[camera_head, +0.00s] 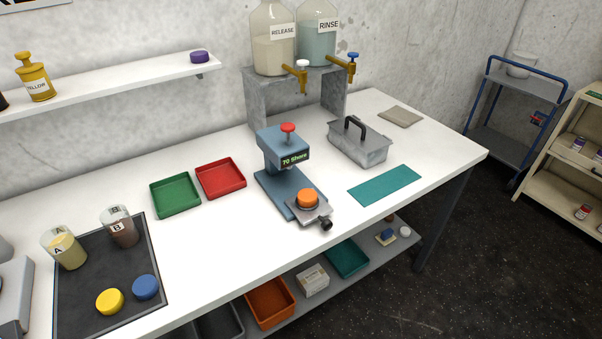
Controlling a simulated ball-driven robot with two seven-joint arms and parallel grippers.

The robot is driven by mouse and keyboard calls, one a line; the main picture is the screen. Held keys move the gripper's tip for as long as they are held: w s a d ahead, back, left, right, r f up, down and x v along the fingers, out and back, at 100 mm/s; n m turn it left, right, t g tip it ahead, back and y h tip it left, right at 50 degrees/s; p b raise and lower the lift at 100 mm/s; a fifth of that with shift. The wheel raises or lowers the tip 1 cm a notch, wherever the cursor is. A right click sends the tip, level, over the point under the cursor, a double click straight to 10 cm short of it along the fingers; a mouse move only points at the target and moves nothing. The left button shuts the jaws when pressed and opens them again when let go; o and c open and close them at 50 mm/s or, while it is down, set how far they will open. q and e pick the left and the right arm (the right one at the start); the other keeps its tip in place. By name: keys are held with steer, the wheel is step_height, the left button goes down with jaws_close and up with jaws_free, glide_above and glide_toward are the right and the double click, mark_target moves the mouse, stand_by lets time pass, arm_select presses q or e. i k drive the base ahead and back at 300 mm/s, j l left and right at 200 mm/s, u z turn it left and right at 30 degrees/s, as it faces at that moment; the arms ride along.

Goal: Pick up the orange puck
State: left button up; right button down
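The orange puck (308,198) is a short round disc. It sits on the metal plate (312,215) at the front of a blue-grey tester (284,155) whose display reads "70 Shore". The tester stands on the white table near its front edge, with a red knob (288,127) on top and a dark knob (326,224) at the front of the plate. The top and front of the puck are in plain sight. Neither of my grippers shows in the head view.
A green tray (175,206) and a red tray (241,188) lie left of the tester. A dark mat (75,320) holds yellow and blue pucks and jars A and B. Bottles stand on a metal stand (260,105) behind.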

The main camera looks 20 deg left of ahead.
mark_target(307, 198)
steer(key=u, duration=1.5)
steer(key=l+z, duration=0.45)
steer(key=i+l+z, duration=0.1)
steer(key=l+z, duration=0.15)
steer(key=z, duration=0.2)
